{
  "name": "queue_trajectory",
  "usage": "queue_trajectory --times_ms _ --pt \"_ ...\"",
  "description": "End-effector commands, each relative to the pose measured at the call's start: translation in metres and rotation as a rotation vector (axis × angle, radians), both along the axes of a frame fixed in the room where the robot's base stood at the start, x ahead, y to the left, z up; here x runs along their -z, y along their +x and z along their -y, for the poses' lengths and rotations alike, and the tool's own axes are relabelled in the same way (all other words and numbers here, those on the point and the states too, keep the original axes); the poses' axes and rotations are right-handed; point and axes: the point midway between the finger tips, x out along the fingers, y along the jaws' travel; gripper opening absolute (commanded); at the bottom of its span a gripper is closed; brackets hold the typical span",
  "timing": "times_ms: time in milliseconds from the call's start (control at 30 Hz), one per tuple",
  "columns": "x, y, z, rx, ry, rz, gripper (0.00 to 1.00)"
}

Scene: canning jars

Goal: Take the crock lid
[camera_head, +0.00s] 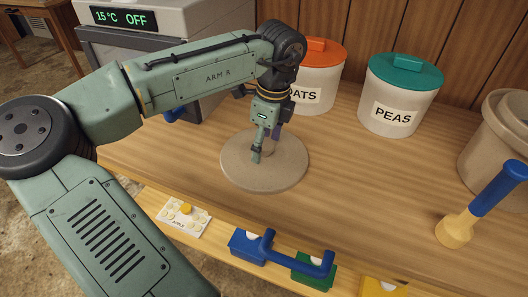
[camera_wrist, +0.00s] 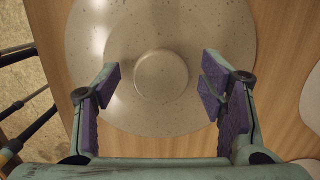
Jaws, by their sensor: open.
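The crock lid (camera_head: 236,170) is a round, speckled beige disc lying flat on the wooden table. In the wrist view the lid (camera_wrist: 130,30) shows a raised round knob (camera_wrist: 160,77) at its middle. My gripper (camera_head: 262,152) is over the lid, pointing down, and hides the knob in the head view. In the wrist view my gripper (camera_wrist: 160,85) is open, with one purple-padded finger on each side of the knob. Clear gaps show between the pads and the knob. Nothing is held.
A beige crock (camera_head: 488,150) stands at the right edge. Canisters with an orange lid (camera_head: 318,52) and a teal lid (camera_head: 405,72) stand at the back.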

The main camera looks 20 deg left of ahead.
Motion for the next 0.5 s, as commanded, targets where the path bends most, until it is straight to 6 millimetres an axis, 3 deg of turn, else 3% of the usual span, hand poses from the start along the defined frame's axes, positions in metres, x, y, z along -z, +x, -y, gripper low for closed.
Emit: queue_trajectory --times_ms 300,500 --pt "0.007 0.0 -0.0007 0.0 0.0 0.001 0.64" --pt "0.0068 0.0001 -0.0007 0.0 0.0 0.001 0.51"
